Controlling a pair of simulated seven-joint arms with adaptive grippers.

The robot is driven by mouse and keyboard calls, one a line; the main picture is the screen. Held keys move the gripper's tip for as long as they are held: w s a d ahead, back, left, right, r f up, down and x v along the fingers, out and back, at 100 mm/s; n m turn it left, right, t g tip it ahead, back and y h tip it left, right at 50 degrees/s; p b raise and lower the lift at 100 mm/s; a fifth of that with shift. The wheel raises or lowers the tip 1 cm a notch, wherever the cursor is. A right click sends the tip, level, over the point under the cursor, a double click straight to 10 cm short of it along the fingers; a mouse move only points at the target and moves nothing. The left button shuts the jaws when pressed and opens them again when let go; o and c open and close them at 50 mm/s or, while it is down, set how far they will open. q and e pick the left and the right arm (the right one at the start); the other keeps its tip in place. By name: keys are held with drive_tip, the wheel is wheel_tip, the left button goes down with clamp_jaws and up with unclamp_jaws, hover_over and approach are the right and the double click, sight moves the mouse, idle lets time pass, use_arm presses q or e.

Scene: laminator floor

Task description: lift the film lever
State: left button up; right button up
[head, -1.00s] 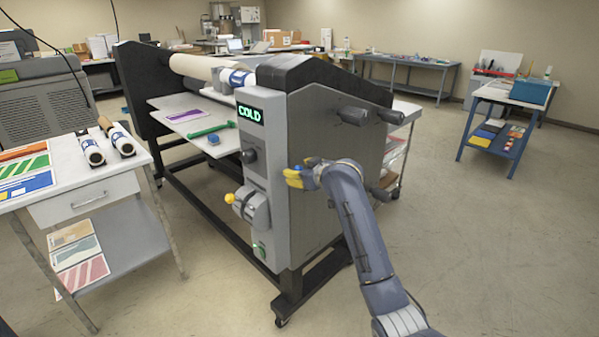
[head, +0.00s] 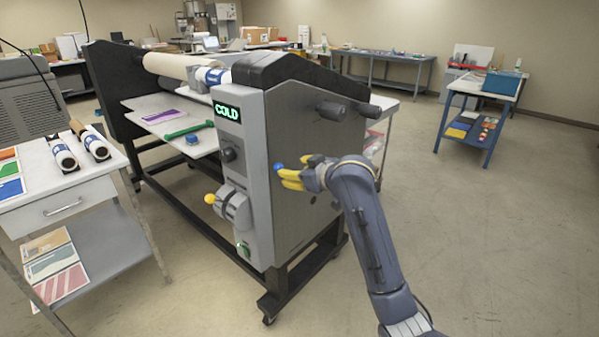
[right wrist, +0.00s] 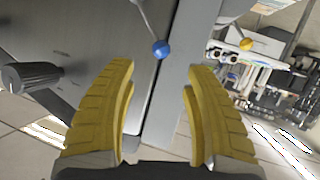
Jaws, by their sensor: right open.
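The grey and black laminator (head: 301,150) shows a lit COLD display. A lever with a blue ball knob (head: 278,167) is by its near side panel; it also shows in the right wrist view (right wrist: 161,49). A second lever with a yellow ball knob (head: 209,198) is on the front control panel; that knob shows in the right wrist view (right wrist: 246,44). No label shows which is the film lever. My right gripper (head: 284,179), with yellow fingers, is open and empty. The blue knob lies just past its fingertips, between their lines, apparently untouched. My left gripper is out of view.
A white side table (head: 75,190) with rolls and prints stands at the left. The laminator's feed table (head: 150,106) holds a green tool and a purple sheet. Dark roller ends (head: 333,110) stick out above my right gripper. The floor at the right is open.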

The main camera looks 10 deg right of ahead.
drive_tip(key=shift+v, duration=0.85)
